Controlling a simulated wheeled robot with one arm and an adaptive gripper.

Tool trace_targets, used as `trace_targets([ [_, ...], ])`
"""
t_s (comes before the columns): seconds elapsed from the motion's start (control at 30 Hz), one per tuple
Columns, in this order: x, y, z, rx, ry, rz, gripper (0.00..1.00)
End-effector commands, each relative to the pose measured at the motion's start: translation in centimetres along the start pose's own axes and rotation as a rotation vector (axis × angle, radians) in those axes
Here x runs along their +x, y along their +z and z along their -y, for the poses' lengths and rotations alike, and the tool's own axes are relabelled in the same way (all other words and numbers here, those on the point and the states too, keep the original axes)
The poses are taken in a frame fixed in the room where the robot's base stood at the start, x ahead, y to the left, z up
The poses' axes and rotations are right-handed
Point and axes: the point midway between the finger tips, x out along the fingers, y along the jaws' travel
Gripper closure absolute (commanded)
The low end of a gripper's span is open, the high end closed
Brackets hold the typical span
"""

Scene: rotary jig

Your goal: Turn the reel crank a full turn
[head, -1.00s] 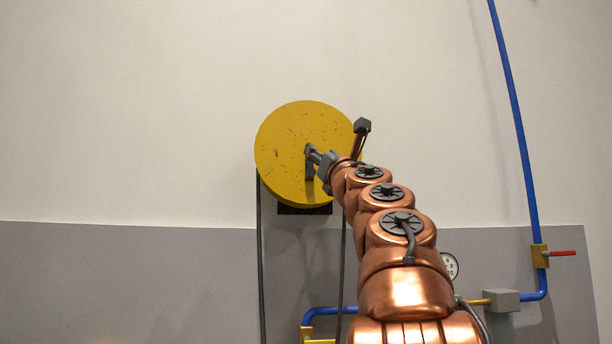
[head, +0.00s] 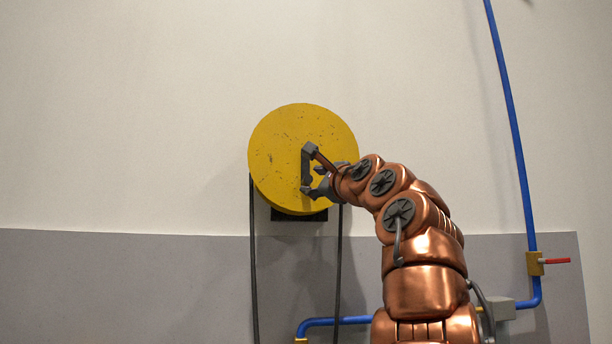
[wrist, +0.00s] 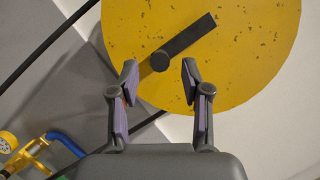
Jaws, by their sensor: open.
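The yellow reel disc (head: 275,150) is on the wall, left of my arm in the head view. It also fills the top of the wrist view (wrist: 250,60). Its dark crank arm (wrist: 185,40) runs from near the disc's middle down-left to a rounded end (wrist: 159,61). In the head view the crank (head: 306,166) points down, partly hidden by my wrist parts. My gripper (wrist: 160,76) is open, its two fingers apart, with the crank's rounded end seen between the fingertips. It is at the crank's lower end in the head view (head: 312,181). I cannot tell whether it touches.
Dark cables (head: 253,260) hang below the reel. A blue pipe (head: 515,130) with a red-handled valve (head: 556,261) runs down the wall at right. A brass fitting (wrist: 28,155) with blue pipe is at lower left in the wrist view. The wall left of the reel is clear.

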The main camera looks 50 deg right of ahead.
Motion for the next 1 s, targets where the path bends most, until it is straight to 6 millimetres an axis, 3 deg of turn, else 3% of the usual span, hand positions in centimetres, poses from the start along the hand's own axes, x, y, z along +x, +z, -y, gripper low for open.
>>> trace_targets([
  [0.1, 2.0, 0.2, 0.3, 0.003, 0.003, 0.001, 0.53],
  [0.3, 4.2, 0.1, 0.1, 0.004, 0.002, 0.002, 0.53],
  [0.63, 4.5, 0.1, -0.1, 0.004, 0.001, 0.003, 0.54],
  [1.0, 4.5, 0.1, -0.1, 0.004, 0.0, 0.003, 0.92],
])
